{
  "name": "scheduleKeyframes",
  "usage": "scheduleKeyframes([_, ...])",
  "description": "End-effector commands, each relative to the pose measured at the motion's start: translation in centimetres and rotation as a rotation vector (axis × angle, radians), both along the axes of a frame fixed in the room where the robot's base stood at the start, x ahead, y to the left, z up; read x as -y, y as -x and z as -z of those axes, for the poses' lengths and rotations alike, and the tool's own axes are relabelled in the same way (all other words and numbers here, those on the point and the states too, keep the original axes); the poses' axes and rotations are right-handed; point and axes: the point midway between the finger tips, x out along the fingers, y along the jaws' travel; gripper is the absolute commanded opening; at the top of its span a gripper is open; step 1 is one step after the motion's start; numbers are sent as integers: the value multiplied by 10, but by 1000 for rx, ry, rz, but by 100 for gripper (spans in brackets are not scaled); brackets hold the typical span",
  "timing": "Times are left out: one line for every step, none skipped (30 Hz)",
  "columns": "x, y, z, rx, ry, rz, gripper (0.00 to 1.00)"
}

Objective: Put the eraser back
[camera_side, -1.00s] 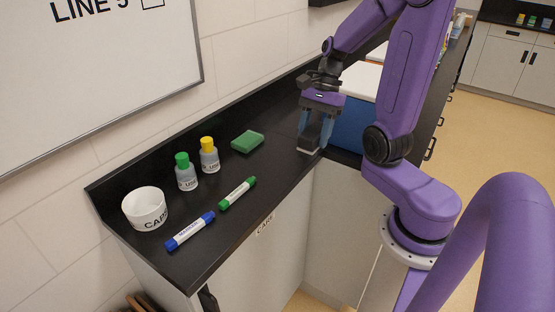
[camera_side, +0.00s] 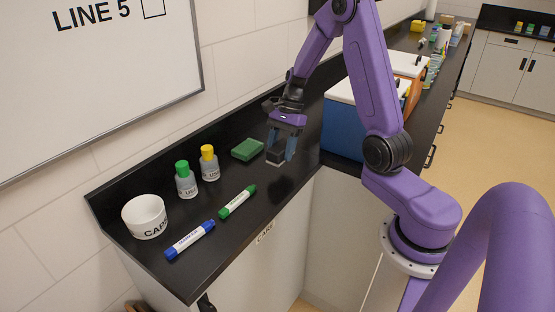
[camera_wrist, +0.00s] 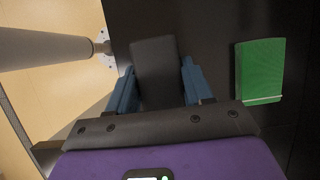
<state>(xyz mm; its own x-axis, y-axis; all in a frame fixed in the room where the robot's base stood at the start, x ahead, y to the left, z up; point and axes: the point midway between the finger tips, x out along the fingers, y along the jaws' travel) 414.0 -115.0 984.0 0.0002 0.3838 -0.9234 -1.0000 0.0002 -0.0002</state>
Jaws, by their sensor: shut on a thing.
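The eraser (camera_side: 277,156), a dark block with a pale grey underside, is between the blue fingers of my gripper (camera_side: 282,147). My gripper is shut on it and holds it low over the black counter, just right of the green pad; I cannot tell whether it touches the counter. In the wrist view the eraser (camera_wrist: 154,62) shows as a long dark block between the fingers of my gripper (camera_wrist: 160,85). A whiteboard (camera_side: 110,70) marked "LINE 5" hangs on the wall at the left.
A green pad (camera_side: 247,149) lies close left of my gripper, also in the wrist view (camera_wrist: 262,68). A blue cooler (camera_side: 342,126) is at right.

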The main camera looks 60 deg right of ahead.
Motion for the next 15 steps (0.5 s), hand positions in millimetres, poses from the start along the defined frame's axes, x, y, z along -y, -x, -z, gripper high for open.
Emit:
scheduleKeyframes([1, -3, 5, -2, -1, -1, 18])
scheduleKeyframes([1, -5, 6, -2, -1, -1, 18])
scheduleKeyframes([2, -7, 8, -1, -1, 0, 18])
scheduleKeyframes([2, -8, 9, -1, -1, -1, 18])
scheduleKeyframes([2, -8, 10, -1, 0, -1, 18])
scheduleKeyframes([3, -9, 11, -1, 0, -1, 18])
scheduleKeyframes([3, -10, 13, -1, 0, 0, 18])
scheduleKeyframes([3, -11, 15, -1, 0, 0, 18])
scheduleKeyframes([4, -14, 18, -1, 0, 0, 18])
scheduleKeyframes([4, -14, 22, -2, -1, 0, 18])
scheduleKeyframes([4, -14, 26, -4, -3, 0, 18])
scheduleKeyframes([4, -14, 32, -4, -2, 1, 18])
scheduleKeyframes([4, -14, 36, -4, -3, 1, 18])
scheduleKeyframes([4, -14, 39, -4, -2, 1, 18])
scheduleKeyframes([4, -14, 43, -3, -1, 1, 18])
